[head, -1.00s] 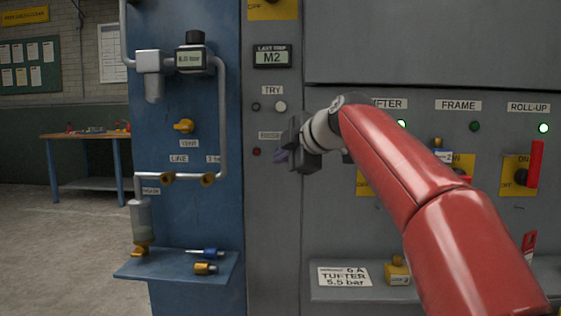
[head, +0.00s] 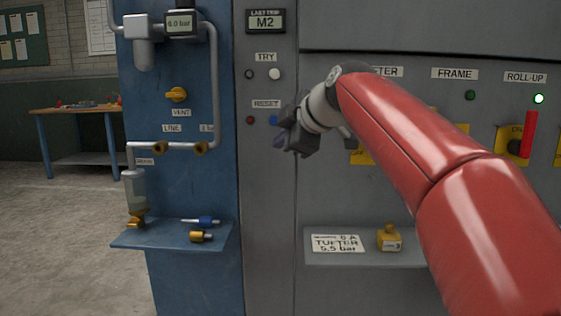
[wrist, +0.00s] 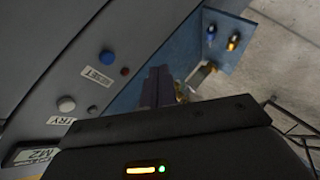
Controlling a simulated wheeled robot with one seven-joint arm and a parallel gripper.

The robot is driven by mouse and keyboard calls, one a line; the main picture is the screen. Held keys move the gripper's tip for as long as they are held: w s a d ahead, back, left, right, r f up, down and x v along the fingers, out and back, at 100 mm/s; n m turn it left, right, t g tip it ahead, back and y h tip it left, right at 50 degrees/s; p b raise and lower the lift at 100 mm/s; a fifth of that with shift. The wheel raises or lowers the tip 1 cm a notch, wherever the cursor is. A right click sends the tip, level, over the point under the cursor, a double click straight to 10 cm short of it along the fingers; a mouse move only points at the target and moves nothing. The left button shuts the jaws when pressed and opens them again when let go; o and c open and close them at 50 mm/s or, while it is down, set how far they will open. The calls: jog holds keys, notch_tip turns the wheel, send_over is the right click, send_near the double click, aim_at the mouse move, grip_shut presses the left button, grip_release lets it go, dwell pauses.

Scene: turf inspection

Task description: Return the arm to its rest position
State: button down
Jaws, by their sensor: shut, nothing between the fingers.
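My gripper (head: 284,140) is at the end of my red arm, in front of the grey panel column in the head view. It is shut and empty. The blue RESET button (head: 274,120) shows just behind and above the gripper, with a gap hard to judge in the head view. In the wrist view the shut fingers (wrist: 158,86) point past the blue RESET button (wrist: 107,57) and the white TRY button (wrist: 66,104), apart from both. My forearm hides part of the TUFTER section.
A blue panel with pipes (head: 180,90) stands to the left, with a small shelf (head: 150,240) holding fittings. A ledge (head: 320,260) at lower right bears a sign and a yellow padlock (head: 390,238). A red handle (head: 528,134) sticks out at right. Open floor lies at left.

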jog(key=s+d+f+m+g+h+p, duration=0.1)
jog(key=s+d+f+m+h, duration=0.1)
jog(key=s+d+f+m, duration=0.3)
jog(key=s+d+f+m+g+h, duration=0.2)
jog(key=s+d+f+m, duration=0.3)
jog(key=s+f, duration=0.9)
jog(key=s+d+f+m+g+h+p, duration=0.1)
jog(key=s+d+f+m+h, duration=0.1)
jog(key=s+d+f+m, duration=0.3)
jog(key=s+f+m, duration=0.4)
jog(key=s+f, duration=0.1)
jog(key=s, duration=0.1)
jog(key=shift+s+d+h+p, duration=0.2)
jog(key=shift+d+h+p, duration=0.15)
jog(key=shift+h, duration=0.05)
